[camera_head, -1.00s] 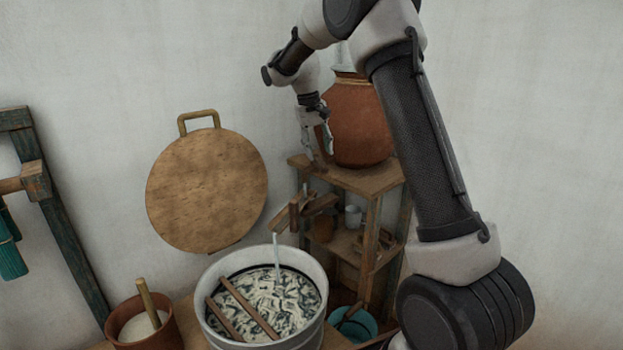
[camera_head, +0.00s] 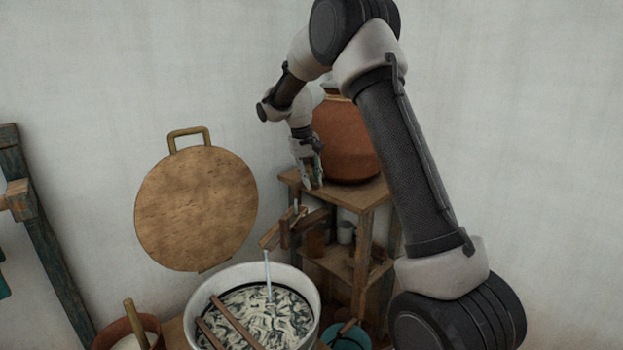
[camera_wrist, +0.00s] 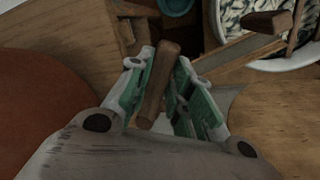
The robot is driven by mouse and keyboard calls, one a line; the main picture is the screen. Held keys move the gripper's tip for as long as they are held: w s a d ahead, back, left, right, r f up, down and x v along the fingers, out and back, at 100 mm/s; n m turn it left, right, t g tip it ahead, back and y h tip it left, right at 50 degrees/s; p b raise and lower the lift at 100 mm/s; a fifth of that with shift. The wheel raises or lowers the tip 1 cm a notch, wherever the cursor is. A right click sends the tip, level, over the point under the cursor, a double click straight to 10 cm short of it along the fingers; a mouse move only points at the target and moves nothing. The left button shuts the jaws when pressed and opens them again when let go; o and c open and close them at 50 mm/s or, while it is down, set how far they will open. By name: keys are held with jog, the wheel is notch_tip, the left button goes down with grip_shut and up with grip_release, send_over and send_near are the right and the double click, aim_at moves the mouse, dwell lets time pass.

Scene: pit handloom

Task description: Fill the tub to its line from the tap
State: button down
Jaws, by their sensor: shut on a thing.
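The pale round tub (camera_head: 309,290) stands low at the front. Marbled dark and cream contents fill its inside, with two wooden sticks across them. A dark band runs around the inner wall; I cannot make out a separate line. A thin water stream (camera_head: 268,274) falls into the tub from the wooden spout (camera_head: 272,238). My gripper (camera_head: 312,184) is beside the clay pot at the shelf top. In the wrist view, my gripper (camera_wrist: 164,66) is shut on a wooden handle (camera_wrist: 157,88), apparently the tap's.
The large clay pot (camera_head: 345,142) stands on the wooden shelf (camera_head: 352,195), close to my gripper. A round wooden lid (camera_head: 195,210) hangs on the wall. A small pot with a stick (camera_head: 128,330) and a teal bucket (camera_head: 346,338) flank the tub.

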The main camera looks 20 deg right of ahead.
jog(key=shift+w+d+n+t, duration=0.15)
jog(key=shift+d+n, duration=0.4)
jog(key=shift+n, duration=0.4)
jog(key=shift+d+n+t, duration=0.2)
jog(key=shift+d+n, duration=0.35)
jog(key=shift+n, duration=0.35)
jog(key=shift+w+d+n+t, duration=0.15)
jog(key=shift+d+n, duration=0.4)
jog(key=shift+n, duration=0.4)
jog(key=shift+s, duration=0.1)
jog(key=c, duration=1.3)
grip_release()
jog(key=v, duration=1.2)
jog(key=shift+s+d, duration=0.1)
